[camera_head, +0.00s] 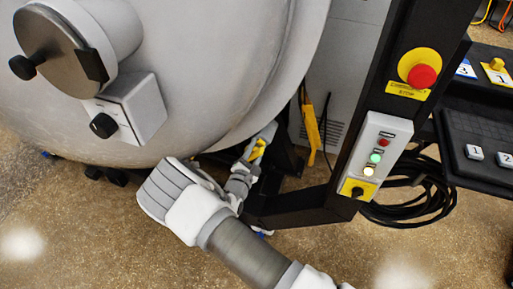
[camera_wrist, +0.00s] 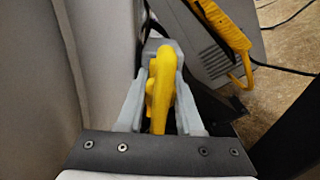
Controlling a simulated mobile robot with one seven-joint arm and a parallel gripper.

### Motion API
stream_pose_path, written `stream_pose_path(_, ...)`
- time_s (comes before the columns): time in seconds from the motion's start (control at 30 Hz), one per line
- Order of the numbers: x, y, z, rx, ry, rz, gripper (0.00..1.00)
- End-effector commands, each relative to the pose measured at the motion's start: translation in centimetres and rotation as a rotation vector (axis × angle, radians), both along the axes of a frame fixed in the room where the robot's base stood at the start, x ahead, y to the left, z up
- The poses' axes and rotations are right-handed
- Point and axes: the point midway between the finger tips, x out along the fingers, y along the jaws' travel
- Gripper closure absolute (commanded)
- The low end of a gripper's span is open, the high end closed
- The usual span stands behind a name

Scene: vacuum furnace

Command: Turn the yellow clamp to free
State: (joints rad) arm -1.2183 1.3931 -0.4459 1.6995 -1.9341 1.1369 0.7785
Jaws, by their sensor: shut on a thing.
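The yellow clamp (camera_wrist: 158,88) stands between the two grey fingers of my gripper (camera_wrist: 160,75) in the wrist view. The fingers are shut on it from both sides. In the head view a small yellow part of the clamp (camera_head: 258,150) shows at my gripper (camera_head: 262,140), low beside the furnace's lower right edge. The clamp's base and mounting are hidden by the fingers and my wrist.
The large grey furnace door (camera_head: 200,90) fills the left. A black post (camera_head: 405,60) carries a red emergency stop (camera_head: 422,76) and a control box (camera_head: 378,150). A yellow item (camera_head: 311,130) hangs behind my gripper. Black cables (camera_head: 415,205) lie coiled on the floor.

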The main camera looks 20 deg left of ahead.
Motion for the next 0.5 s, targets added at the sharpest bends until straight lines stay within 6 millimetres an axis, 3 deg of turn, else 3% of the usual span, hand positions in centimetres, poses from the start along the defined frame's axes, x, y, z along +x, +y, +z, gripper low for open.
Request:
stream_pose_path(0.3,-0.06,-0.09,-0.06,-0.005,0.001,-0.001,1.0)
stream_pose_path(0.33,-0.06,-0.08,-0.07,-0.005,0.001,-0.001,0.6)
stream_pose_path(0.4,-0.05,-0.07,-0.06,-0.005,0.001,-0.001,0.53)
stream_pose_path(0.5,-0.03,-0.05,-0.04,-0.004,0.0,0.0,0.53)
